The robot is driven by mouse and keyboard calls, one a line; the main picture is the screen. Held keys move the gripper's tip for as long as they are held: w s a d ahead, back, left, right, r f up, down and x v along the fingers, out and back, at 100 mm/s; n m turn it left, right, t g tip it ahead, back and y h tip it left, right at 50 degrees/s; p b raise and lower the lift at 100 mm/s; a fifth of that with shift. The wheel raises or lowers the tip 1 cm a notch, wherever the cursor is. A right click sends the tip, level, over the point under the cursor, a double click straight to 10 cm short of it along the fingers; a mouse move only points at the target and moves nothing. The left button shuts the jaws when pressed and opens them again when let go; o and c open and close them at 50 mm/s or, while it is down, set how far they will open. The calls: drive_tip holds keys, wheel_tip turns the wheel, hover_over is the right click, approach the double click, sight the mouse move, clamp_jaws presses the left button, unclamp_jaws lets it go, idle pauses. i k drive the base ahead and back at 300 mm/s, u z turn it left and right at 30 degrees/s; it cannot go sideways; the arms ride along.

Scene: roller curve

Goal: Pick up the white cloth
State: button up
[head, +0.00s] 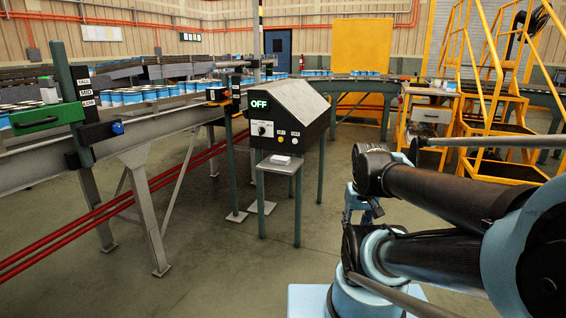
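A small white item (281,160), which looks like the folded white cloth, lies on top of a small grey-green stand (279,169) in front of the control box. It is too small to make out any folds. My arm (450,195), with black links and light blue joints, fills the lower right. I cannot make out my gripper's fingers in this view. No part of my arm touches the white item; a gap of floor shows between them.
A control box (290,112) reading OFF stands just behind the stand. A conveyor (60,165) with blue-and-white cans (130,96) runs along the left, with red floor-level rails below. Yellow stairs (480,75) and a workbench (428,100) stand at right. Floor in front is clear.

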sight(284, 161)
drive_tip(key=i, duration=0.85)
